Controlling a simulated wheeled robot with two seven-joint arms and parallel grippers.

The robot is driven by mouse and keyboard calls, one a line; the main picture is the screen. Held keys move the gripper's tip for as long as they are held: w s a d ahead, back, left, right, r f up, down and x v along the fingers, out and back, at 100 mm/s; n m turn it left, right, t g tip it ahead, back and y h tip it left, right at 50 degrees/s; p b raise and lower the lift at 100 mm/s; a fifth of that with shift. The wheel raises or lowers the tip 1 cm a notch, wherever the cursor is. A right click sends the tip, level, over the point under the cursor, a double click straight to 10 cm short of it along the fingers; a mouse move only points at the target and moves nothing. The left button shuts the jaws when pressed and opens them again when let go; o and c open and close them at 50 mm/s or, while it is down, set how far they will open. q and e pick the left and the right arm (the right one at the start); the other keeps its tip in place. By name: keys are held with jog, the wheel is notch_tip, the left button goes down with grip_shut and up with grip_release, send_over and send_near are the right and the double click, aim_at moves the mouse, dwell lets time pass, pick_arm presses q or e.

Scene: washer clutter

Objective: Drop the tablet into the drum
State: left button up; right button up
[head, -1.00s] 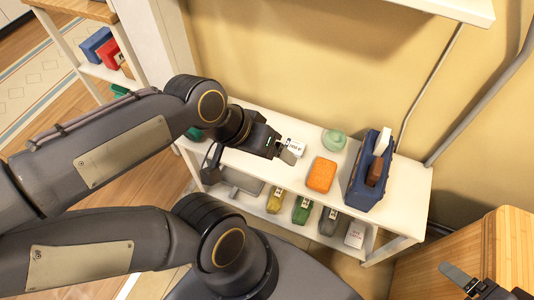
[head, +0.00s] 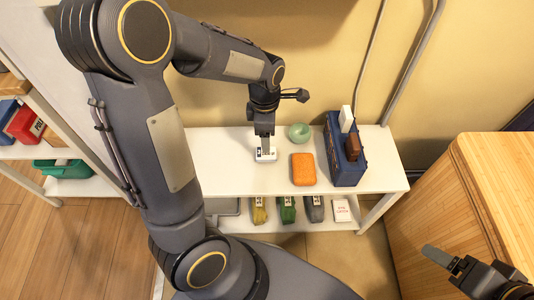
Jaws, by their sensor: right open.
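A small white packet (head: 266,156) with a dark printed label stands on the top of the white shelf; it may be the tablet, but its print is too small to read. My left gripper (head: 265,146) points down from above right at this packet and covers its upper part. Whether its fingers are closed on the packet cannot be told. My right gripper (head: 462,272) is open and empty at the lower right, in front of the wooden cabinet. No drum is recognisable in view.
On the white shelf (head: 222,160) are an orange block (head: 303,169), a green bowl (head: 299,132) and a blue caddy (head: 342,160) with items. A wooden cabinet (head: 440,225) is at right.

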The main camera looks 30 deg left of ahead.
aim_at(266, 157)
pick_arm(q)
jog(key=f, duration=0.1)
jog(key=f+b, duration=0.1)
jog(key=shift+w+f+n, duration=0.3)
jog(key=shift+f+n, duration=0.1)
jog(key=f+b, duration=0.1)
jog(key=f, duration=0.1)
jog(key=f+b, duration=0.1)
jog(key=f, duration=0.1)
jog(key=f+b, duration=0.1)
jog(key=f, duration=0.1)
jog(key=shift+s, duration=0.3)
jog(key=shift+r, duration=0.1)
jog(key=shift+c, duration=0.2)
jog(key=c, duration=1.1)
